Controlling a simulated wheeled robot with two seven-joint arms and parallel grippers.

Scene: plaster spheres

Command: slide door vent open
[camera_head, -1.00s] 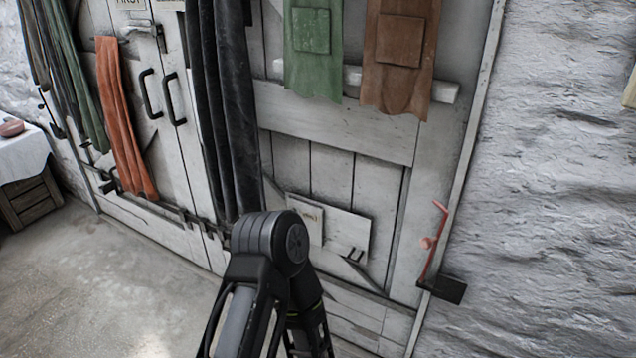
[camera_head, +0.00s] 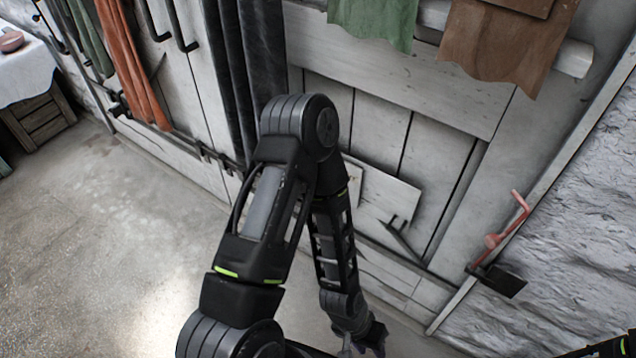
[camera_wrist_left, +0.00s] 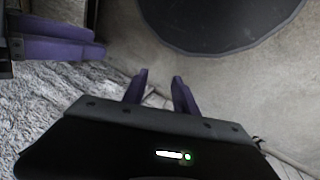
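The vent is a pale board (camera_head: 388,192) low on the white plank door (camera_head: 400,80), with a small dark handle (camera_head: 400,235) at its lower right. My left arm crosses in front and hides the board's left part. My left gripper (camera_head: 365,342) hangs low at the bottom edge of the head view, below the vent and apart from it. In the left wrist view its two purple fingers (camera_wrist_left: 160,76) stand apart with nothing between them. Another purple gripper (camera_wrist_left: 100,38), seemingly my right one, shows at the upper left; its opening is unclear.
A red lever (camera_head: 505,230) on a dark bracket stands at the door's right edge, beside the rough white wall (camera_head: 580,220). Dark hanging strips (camera_head: 245,70) and green (camera_head: 375,20) and brown (camera_head: 500,40) cloths hang above. The floor (camera_head: 110,250) at left is clear.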

